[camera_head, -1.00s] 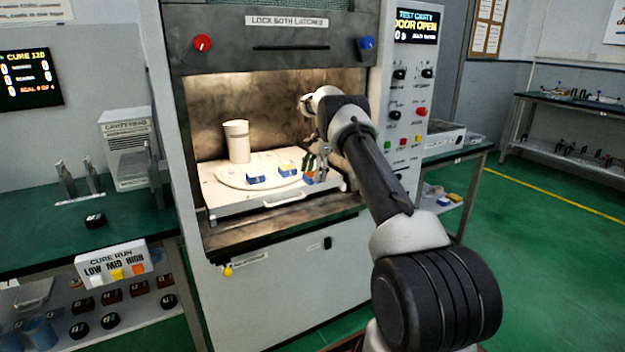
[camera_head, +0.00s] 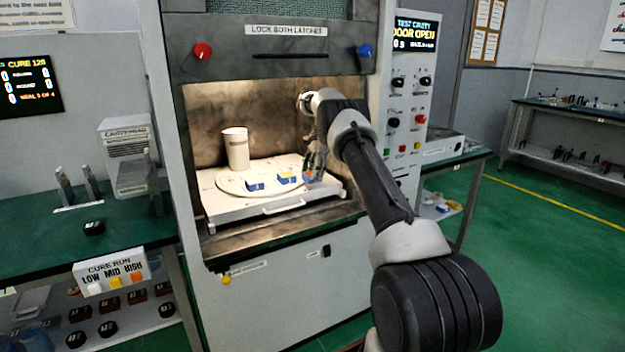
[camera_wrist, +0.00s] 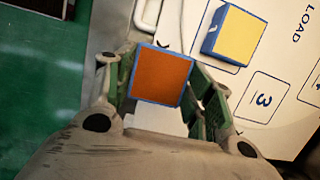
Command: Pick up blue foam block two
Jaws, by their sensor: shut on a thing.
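My gripper (camera_head: 316,163) is inside the lit cavity, at the right of the round plate (camera_head: 228,188). It is shut on a small blue-sided block with an orange top (camera_head: 309,179). In the wrist view this orange-topped block (camera_wrist: 161,76) sits squarely between the two fingers, its top in clear view. It looks slightly raised above the tray, though the gap beneath is hidden. A blue block with a yellow top (camera_head: 288,177) and one with a pale top (camera_head: 254,185) sit on the plate to its left. I can read no number on any block.
A white cylinder (camera_head: 236,149) stands on the plate behind the blocks. The white tray (camera_head: 245,210) has a handle at its front. The cavity's side walls and upper edge frame the arm closely. Wrist view shows printed "LOAD" and "3" on the white surface.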

